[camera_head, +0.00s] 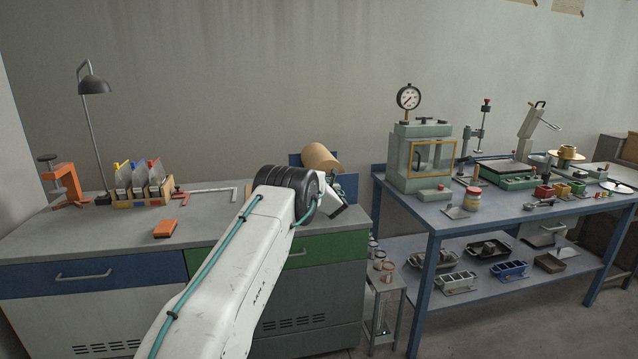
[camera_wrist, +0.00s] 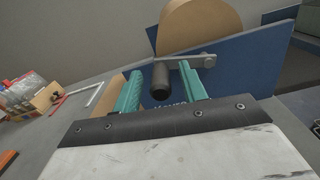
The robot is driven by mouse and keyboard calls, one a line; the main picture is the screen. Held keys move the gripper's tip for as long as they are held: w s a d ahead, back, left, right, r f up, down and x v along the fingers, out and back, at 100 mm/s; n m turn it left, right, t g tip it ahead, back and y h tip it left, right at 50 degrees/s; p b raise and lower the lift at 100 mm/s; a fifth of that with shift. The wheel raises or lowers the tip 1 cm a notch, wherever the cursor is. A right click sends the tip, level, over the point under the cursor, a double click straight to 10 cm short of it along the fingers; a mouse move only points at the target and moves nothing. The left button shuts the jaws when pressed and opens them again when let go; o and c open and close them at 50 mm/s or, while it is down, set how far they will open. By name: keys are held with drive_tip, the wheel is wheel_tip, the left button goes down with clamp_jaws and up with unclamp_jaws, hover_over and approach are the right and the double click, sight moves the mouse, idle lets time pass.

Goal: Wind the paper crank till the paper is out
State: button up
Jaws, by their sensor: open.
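The paper roll (camera_head: 320,157) is a brown cylinder between blue side plates (camera_head: 347,186) at the right end of the grey bench. In the wrist view the roll (camera_wrist: 198,26) stands behind the near blue plate (camera_wrist: 245,60). A grey crank arm (camera_wrist: 200,61) with a dark round handle (camera_wrist: 160,80) is on that plate's near side. My gripper (camera_wrist: 163,92) is open, its teal fingers on either side of the handle. Whether they touch it I cannot tell. Brown paper (camera_wrist: 131,86) shows behind the left finger. In the head view my arm hides the crank and fingers.
A blue table (camera_head: 420,208) with a green press (camera_head: 422,160) stands to the right, across a gap holding a small stand (camera_head: 384,284).

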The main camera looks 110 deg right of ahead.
drive_tip(key=a, duration=0.7)
drive_tip(key=shift+w+a, duration=0.15)
drive_tip(key=shift+w, duration=0.15)
